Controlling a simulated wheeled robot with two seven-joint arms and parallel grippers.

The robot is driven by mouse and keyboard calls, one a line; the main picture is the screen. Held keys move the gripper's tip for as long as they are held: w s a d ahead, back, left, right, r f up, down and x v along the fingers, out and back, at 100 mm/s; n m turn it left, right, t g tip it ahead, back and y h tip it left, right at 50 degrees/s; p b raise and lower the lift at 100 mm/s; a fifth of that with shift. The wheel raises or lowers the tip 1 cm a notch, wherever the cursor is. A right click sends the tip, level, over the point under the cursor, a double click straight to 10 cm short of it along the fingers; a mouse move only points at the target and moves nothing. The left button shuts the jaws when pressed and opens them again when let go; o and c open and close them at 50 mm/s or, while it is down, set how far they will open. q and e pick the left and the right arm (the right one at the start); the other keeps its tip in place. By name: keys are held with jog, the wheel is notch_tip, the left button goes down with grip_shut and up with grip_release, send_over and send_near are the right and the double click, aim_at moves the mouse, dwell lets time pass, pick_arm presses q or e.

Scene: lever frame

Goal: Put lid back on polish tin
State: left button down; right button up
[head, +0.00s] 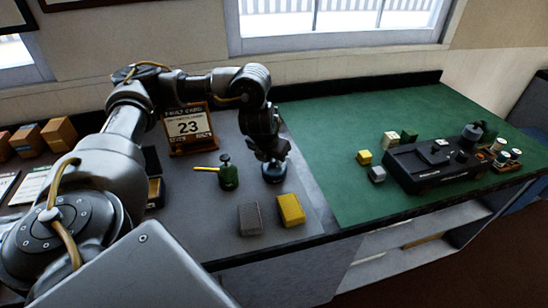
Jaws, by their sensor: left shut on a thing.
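My left gripper (271,160) points down on the grey mat, with its fingers at the top of a small round dark-blue tin (273,174). It is shut on what looks like the tin's lid, which the fingers mostly hide. The lid is at or just above the tin; I cannot tell whether the two touch or whether the lid is level. My right gripper is not in view.
A grey block (250,218) and a yellow block (291,210) lie in front. A black machine (432,165) sits on the green mat (330,120), whose left part is clear.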

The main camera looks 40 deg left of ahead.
pick_arm(q)
jog(key=c, duration=1.2)
grip_release()
jog(key=shift+c, duration=0.2)
jog(key=shift+o, duration=0.3)
jog(key=o, duration=0.4)
jog(key=shift+o, duration=0.2)
jog(key=shift+r, duration=0.1)
notch_tip(320, 180, up, 7)
jog(key=p, duration=0.8)
